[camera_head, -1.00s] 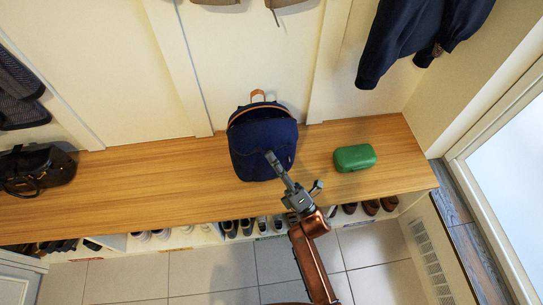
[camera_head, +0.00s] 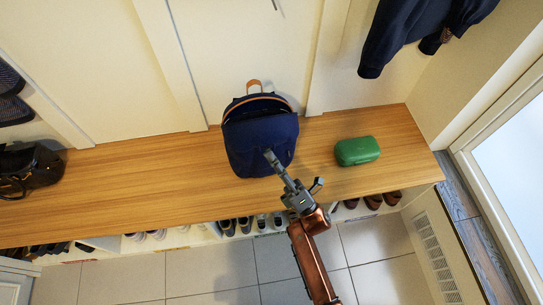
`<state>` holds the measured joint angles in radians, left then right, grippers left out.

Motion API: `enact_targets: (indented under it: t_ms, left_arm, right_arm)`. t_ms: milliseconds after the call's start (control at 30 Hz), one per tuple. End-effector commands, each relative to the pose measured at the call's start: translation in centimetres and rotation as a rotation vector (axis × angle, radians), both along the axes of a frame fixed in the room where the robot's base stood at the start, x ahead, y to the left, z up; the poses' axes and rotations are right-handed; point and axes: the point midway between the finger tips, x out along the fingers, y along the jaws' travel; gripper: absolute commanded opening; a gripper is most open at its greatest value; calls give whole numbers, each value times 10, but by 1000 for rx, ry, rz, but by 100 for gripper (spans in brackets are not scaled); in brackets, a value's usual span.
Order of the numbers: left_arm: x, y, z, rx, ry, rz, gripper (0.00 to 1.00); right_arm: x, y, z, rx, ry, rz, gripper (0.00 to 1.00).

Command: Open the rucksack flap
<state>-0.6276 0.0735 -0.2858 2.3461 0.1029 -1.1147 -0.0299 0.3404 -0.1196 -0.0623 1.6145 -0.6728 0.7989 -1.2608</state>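The dark navy rucksack (camera_head: 248,150) stands upright on the wooden bench, near the wall, with a tan loop handle (camera_head: 254,85) on top. Tan trim (camera_head: 258,97) arcs across its upper edge, with a darker band just below it. I cannot tell how far the flap is open. My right gripper (camera_head: 269,154) comes up from the lower right, its tip in front of the rucksack's lower front. Whether it touches the fabric is unclear. Its fingers are seen nearly edge-on, so their opening cannot be judged. My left gripper is not in view.
A green case (camera_head: 357,151) lies on the bench (camera_head: 130,180) right of the rucksack. A black bag (camera_head: 32,172) sits at the far left. Shoes (camera_head: 246,224) fill cubbies below. A dark jacket (camera_head: 403,35) hangs at upper right. The bench between bag and rucksack is clear.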

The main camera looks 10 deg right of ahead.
Motion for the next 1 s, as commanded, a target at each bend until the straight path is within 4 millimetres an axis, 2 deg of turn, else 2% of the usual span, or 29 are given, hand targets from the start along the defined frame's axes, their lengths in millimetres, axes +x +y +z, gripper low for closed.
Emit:
enact_targets:
  t_ms: [233, 267, 367, 667, 833, 1000]
  left_arm:
    - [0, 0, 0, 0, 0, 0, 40]
    - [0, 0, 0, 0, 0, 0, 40]
    - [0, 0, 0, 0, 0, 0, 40]
    - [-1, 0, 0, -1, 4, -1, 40]
    - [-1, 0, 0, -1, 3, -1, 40]
    - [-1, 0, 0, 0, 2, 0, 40]
  right_arm:
    - [0, 0, -1, 0, 2, -1, 0]
    - [1, 0, -1, 0, 2, -1, 6]
    - [0, 0, -1, 0, 2, -1, 13]
    - [-1, -1, -2, -1, 2, -1, 13]
    - [-12, -10, -14, -1, 4, -1, 13]
    - [-34, -26, -37, -1, 6, -1, 13]
